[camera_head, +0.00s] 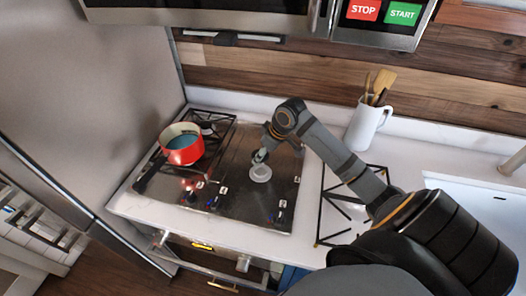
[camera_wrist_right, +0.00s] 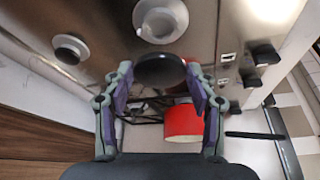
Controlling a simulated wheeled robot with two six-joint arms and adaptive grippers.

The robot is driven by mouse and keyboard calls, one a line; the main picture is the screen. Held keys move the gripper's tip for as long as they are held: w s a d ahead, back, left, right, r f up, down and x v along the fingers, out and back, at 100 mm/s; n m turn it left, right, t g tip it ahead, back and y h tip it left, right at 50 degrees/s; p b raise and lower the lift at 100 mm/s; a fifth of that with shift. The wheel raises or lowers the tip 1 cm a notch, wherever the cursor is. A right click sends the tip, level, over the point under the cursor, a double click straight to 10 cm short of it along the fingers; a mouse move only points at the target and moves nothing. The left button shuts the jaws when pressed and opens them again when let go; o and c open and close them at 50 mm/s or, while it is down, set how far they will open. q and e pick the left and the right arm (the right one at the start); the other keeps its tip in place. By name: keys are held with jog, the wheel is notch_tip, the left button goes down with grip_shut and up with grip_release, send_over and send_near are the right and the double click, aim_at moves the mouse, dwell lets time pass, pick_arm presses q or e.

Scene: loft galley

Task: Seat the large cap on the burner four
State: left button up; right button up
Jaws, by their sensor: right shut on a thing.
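My right gripper (camera_head: 261,155) is over the bare right half of the steel cooktop (camera_head: 236,205). In the wrist view my right gripper (camera_wrist_right: 160,75) is shut on a round black cap (camera_wrist_right: 160,70), held between the two fingers. A pale burner base (camera_head: 260,173) shows just below the gripper in the head view. The wrist view shows one burner base (camera_wrist_right: 160,18) just beyond the cap and a second one (camera_wrist_right: 70,48) to the left. I cannot read which burner is number four. My left gripper is not in view.
A red pot (camera_head: 181,149) with a dark handle sits on the left, grated half of the cooktop. Knobs (camera_head: 279,213) line the front edge. A loose black grate (camera_head: 343,205) lies on the counter to the right, near a white utensil jug (camera_head: 364,125).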

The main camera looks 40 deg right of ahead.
jog(key=shift+f, duration=0.1)
notch_tip(320, 180, down, 5)
jog(key=b, duration=0.6)
jog(key=shift+f, duration=0.45)
jog(key=shift+p, duration=1.05)
jog(key=shift+f+p, duration=0.5)
jog(key=shift+p, duration=0.1)
dwell(1.2)
jog(key=o, duration=1.3)
